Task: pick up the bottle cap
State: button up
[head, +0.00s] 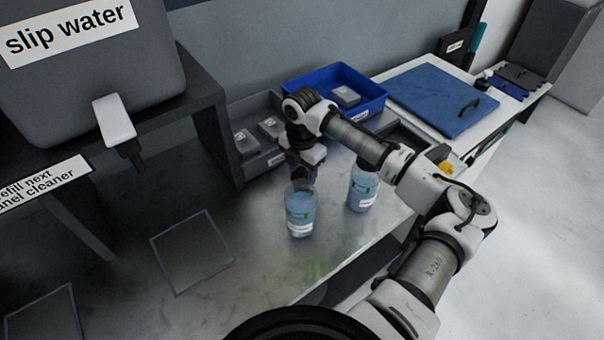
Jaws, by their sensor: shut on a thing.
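Two clear bottles with bluish liquid and green-and-white labels stand upright on the metal bench. The nearer bottle (300,213) is directly below my gripper (302,176). The other bottle (362,188) stands to its right, partly behind my arm. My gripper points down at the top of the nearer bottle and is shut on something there. The bottle cap is not clearly visible; the gripper and the dark area around the bottle's neck hide it. I cannot tell whether the cap is on the bottle or apart from it.
A grey bin (262,166) with small boxes and a blue bin (374,104) stand behind. A blue board (440,98) with a handle lies at the back right. The slip water tank (90,100) is at left.

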aim_at(302, 169)
notch_tip(302, 169, up, 18)
jog(key=b, duration=0.4)
jog(key=shift+f, duration=0.1)
